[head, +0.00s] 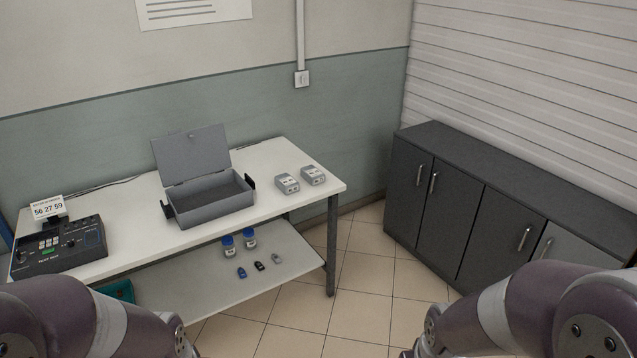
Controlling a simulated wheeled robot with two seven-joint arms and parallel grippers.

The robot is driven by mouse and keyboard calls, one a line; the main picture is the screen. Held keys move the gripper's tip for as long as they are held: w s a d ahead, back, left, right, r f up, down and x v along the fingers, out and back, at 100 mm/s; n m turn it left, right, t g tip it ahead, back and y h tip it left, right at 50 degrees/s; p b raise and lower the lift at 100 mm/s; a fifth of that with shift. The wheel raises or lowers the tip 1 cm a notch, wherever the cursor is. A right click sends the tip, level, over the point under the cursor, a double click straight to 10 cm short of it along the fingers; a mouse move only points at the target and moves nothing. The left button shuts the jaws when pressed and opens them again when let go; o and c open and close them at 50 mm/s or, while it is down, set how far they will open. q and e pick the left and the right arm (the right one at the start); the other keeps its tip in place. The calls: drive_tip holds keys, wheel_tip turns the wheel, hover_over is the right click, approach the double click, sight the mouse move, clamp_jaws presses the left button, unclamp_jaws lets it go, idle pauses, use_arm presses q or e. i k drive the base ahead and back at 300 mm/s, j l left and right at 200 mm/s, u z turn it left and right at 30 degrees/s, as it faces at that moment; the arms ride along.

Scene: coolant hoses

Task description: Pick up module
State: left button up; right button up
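Two small light grey boxes with markings on top, which look like modules, sit side by side near the right end of the white table. The nearer one (287,184) is left of the other one (313,176). I cannot tell from the picture which one the task means. My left arm shows at the bottom left and my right arm at the bottom right, both well short of the boxes. Neither gripper shows in the picture.
An open grey case (211,207) with raised lid stands on the white table (150,237). A black test box (60,250) is at left. The lower shelf (200,284) holds blue-capped jars (229,246) and small fobs (260,266). Dark cabinets (470,230) stand right; tiled floor between is clear.

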sight(311, 173)
drive_tip(key=i+l, duration=0.2)
drive_tip(key=i, duration=0.25)
drive_tip(key=i+l, duration=0.15)
drive_tip(key=i, duration=0.3)
